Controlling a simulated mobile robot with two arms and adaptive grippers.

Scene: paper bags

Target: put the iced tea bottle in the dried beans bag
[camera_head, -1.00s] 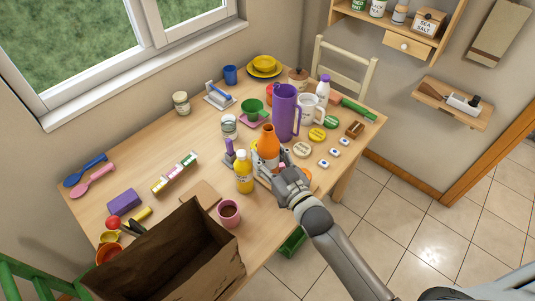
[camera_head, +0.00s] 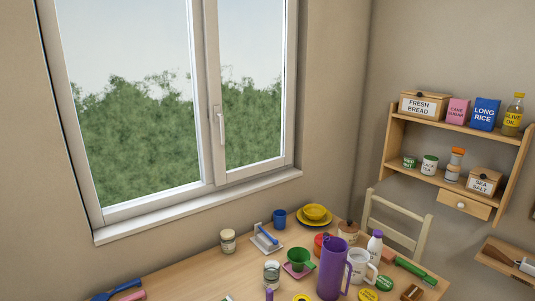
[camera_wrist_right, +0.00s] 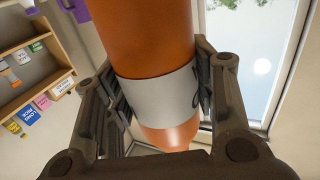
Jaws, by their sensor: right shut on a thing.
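An orange-brown bottle (camera_wrist_right: 145,40) with a pale label band fills the middle of the right wrist view. It looks like the iced tea bottle, though its label text cannot be read. My right gripper (camera_wrist_right: 162,95) is shut on it, with a finger on each side of the label. The head view now looks up at the window and wall, so it shows neither the bottle nor my grippers. The dried beans bag is out of view now; a brown paper bag shows only in the earlier head view.
The table (camera_head: 190,273) shows only its far part. A purple jug (camera_head: 332,268), a white mug (camera_head: 361,267), a green cup (camera_head: 299,257) and a jar (camera_head: 228,241) stand there. A wall shelf (camera_head: 450,128) and chair (camera_head: 400,236) are at the right.

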